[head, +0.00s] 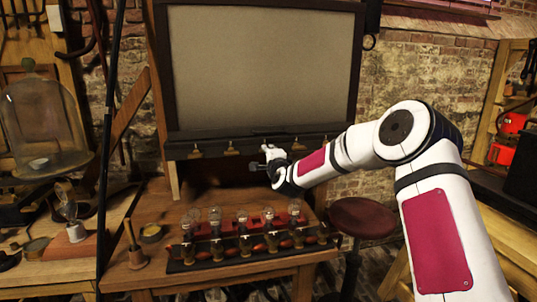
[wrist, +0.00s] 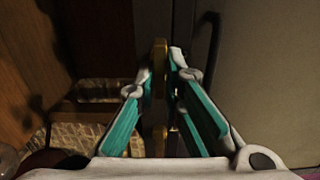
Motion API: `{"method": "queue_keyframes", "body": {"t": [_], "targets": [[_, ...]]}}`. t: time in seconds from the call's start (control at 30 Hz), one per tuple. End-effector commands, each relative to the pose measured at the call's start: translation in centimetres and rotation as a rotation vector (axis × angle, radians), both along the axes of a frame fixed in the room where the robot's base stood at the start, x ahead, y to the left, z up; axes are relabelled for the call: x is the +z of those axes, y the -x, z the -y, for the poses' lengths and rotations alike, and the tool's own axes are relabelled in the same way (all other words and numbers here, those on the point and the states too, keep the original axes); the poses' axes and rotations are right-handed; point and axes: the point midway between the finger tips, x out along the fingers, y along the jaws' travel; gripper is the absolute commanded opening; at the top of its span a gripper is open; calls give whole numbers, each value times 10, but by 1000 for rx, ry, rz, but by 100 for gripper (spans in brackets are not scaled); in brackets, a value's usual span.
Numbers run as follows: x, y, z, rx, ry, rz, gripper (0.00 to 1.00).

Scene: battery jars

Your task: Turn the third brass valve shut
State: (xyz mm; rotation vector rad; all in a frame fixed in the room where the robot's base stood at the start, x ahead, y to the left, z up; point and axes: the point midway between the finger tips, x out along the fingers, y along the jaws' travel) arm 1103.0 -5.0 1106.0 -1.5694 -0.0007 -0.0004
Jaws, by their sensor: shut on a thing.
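A row of small brass valves sits along the dark ledge below the big grey panel. The first valve (head: 195,152) and second valve (head: 231,150) show to the left of my gripper (head: 257,163), and another valve (head: 295,145) shows to its right. My gripper is at the third place in the row and hides that valve in the head view. In the wrist view, my gripper (wrist: 159,84) has its two teal-sided fingers on either side of the third brass valve (wrist: 159,58), which shows as an upright, narrow brass piece. My gripper is shut on it.
Below stands a wooden table (head: 160,208) with a rack of glass bulbs (head: 243,246) and a handbell (head: 136,247). A red round stool (head: 362,217) is to the right. A glass bell jar (head: 42,125) stands at far left.

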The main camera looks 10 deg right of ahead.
Motion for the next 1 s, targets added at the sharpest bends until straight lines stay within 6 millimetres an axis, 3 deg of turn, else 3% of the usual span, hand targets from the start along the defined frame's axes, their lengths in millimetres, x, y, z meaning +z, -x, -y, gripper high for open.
{"method": "queue_keyframes", "body": {"t": [0.47, 0.5, 0.57, 0.6, 1.0], "targets": [[-2, 0, 1, -1, -16, -3, 0], [-2, 0, 1, -2, -16, -3, 14], [-2, 0, 1, -2, -16, -3, 27], [-2, 0, 1, -1, -15, -3, 29], [0, 6, 0, 0, -14, -1, 29]]}}
